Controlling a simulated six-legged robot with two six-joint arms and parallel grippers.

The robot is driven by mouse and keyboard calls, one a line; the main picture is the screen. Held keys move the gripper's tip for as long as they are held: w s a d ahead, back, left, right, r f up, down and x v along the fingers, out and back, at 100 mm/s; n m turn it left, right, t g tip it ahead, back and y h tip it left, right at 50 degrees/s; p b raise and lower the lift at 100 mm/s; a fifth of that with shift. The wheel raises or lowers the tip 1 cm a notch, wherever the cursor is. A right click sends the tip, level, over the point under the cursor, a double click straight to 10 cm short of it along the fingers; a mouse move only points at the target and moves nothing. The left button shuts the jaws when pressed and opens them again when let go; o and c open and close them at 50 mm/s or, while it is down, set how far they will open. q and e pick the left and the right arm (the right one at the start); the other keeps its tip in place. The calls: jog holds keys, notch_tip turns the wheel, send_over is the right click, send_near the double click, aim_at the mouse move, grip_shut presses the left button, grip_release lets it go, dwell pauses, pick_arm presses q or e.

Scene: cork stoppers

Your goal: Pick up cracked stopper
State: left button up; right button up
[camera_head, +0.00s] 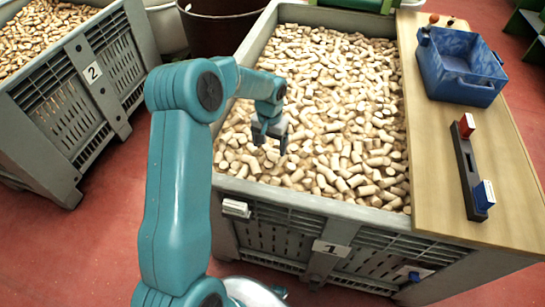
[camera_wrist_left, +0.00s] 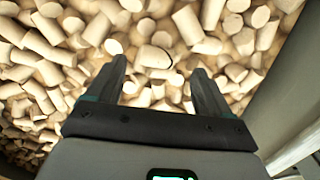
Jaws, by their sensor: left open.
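Cork stoppers fill the grey crate marked 1 (camera_head: 241,50), and my left gripper (camera_head: 269,142) is low over them near the crate's left side. In the left wrist view my left gripper (camera_wrist_left: 160,74) is open, its two dark fingers pointing at the pile. Between and just beyond the fingertips lies a stopper with a thin dark line at its right end (camera_wrist_left: 154,57), which may be the cracked stopper. Nothing is held between the fingers. The head view is too coarse to tell any crack. My right gripper is not in view.
A wooden board (camera_head: 442,180) lies along the crate's right side with a blue box (camera_head: 455,62) and a dark bar (camera_head: 465,165) with red and blue blocks on it. Another crate marked 2 (camera_head: 60,75) stands at left. The crate wall (camera_wrist_left: 285,90) is close at right in the wrist view.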

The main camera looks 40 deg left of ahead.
aim_at(271, 155)
pick_arm(q)
jog(key=f, duration=0.5)
jog(key=shift+w+f, duration=0.25)
jog(key=shift+f, duration=0.05)
jog(key=shift+d+r, duration=0.1)
jog(key=c, duration=1.1)
